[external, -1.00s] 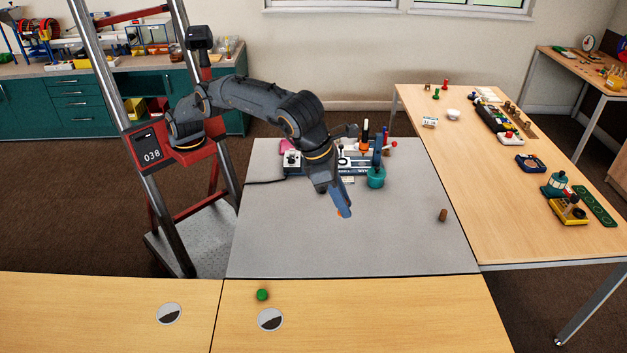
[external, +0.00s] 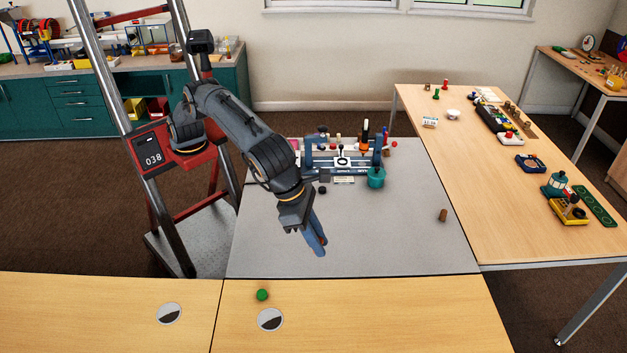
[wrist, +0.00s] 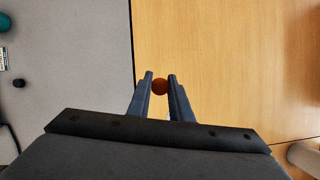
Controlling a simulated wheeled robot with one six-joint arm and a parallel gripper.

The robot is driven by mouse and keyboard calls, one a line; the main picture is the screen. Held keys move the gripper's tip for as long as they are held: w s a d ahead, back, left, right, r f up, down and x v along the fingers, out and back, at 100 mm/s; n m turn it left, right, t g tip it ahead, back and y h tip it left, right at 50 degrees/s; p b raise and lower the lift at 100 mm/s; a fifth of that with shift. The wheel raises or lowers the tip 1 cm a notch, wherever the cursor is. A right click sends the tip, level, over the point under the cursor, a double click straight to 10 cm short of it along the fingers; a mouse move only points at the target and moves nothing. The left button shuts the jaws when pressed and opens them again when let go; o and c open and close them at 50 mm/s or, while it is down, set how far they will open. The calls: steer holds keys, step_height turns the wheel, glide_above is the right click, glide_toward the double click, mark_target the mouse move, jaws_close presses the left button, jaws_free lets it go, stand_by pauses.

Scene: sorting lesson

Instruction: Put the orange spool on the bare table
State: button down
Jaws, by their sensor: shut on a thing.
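My gripper (external: 320,250) is shut on the orange spool (wrist: 160,86), which shows between the fingertips in the wrist view. In the external view the fingers point down and forward above the front of the grey worktop (external: 400,245), and the spool is mostly hidden by them. In the wrist view the spool appears against a bare stretch of wooden tabletop (wrist: 230,50), with the grey surface (wrist: 80,60) to the left. The height of the spool above the surface is hard to tell. The wooden table (external: 400,315) shows at the front in the external view.
A green piece (external: 262,295) and a black-and-white disc (external: 271,319) are on the front wooden table. A brown cylinder (external: 443,215) stands on the grey worktop at right. A blue-framed device (external: 345,162) and a teal pot (external: 376,177) stand at its back.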

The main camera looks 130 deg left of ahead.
step_height(320, 180, down, 21)
stand_by(0.6)
steer(key=shift+f, duration=0.1)
steer(key=c, duration=1.6)
jaws_free()
